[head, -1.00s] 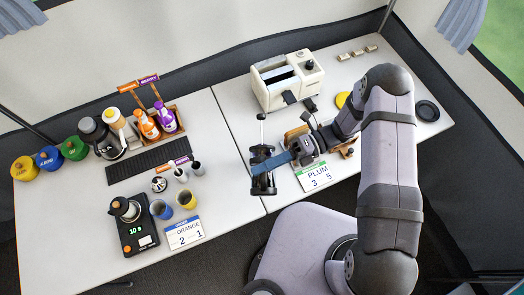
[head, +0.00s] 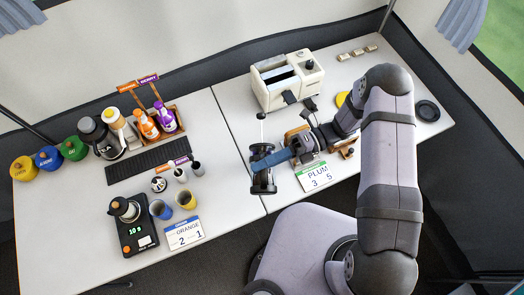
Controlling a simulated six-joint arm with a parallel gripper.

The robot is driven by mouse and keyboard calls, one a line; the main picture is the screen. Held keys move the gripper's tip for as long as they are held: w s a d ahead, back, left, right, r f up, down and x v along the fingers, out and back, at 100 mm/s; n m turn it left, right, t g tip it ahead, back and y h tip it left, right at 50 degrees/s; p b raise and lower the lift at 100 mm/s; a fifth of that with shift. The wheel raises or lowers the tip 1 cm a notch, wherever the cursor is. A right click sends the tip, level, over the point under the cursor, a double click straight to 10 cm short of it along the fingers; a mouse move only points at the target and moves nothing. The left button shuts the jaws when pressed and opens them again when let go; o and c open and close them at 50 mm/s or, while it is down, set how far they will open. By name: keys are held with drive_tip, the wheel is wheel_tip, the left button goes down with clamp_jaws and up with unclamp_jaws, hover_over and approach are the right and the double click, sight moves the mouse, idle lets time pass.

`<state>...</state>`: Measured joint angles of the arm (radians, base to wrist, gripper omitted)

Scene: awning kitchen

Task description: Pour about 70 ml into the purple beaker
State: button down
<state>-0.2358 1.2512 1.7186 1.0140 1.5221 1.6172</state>
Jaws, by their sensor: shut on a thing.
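No purple beaker can be made out; a purple bottle (head: 166,119) stands in the rack at the back left. My gripper (head: 267,158) has its blue fingers across a dark upright vessel (head: 263,182) with a thin rod and knob on top, like a press. It is shut on this vessel, near the table's front edge. The vessel looks upright; I cannot tell whether its base touches the table or what it holds. A blue cup (head: 161,210) and a yellow cup (head: 186,199) stand well to the left.
A black scale (head: 137,237) bears a small pot, left of the cups. An ORANGE card (head: 184,232) and a PLUM card (head: 314,177) lie at the front. A cream toaster-like machine (head: 287,80) stands behind. Bare table lies between the cups and my gripper.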

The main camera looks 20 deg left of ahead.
sight(267, 185)
drive_tip(key=shift+w+a+r, duration=0.1)
drive_tip(key=shift+w+r, duration=0.15)
drive_tip(key=shift+r, duration=0.05)
idle(0.9)
drive_tip(key=shift+n+t, duration=0.6)
drive_tip(key=shift+n, duration=0.3)
drive_tip(key=s, duration=0.1)
drive_tip(key=s+d+f+p, duration=0.1)
drive_tip(key=s+f, duration=0.1)
drive_tip(key=s, duration=0.1)
drive_tip(key=shift+d+f, duration=0.2)
drive_tip(key=shift+d, duration=0.1)
drive_tip(key=shift+s+f+n, duration=0.15)
drive_tip(key=shift+f+n, duration=0.15)
drive_tip(key=shift+f, duration=0.1)
drive_tip(key=shift+d+f, duration=0.1)
drive_tip(key=shift+s+d+f+n+t, duration=0.15)
drive_tip(key=shift+s+f+n+t, duration=0.25)
drive_tip(key=shift+f+n, duration=0.15)
drive_tip(key=shift+f, duration=0.1)
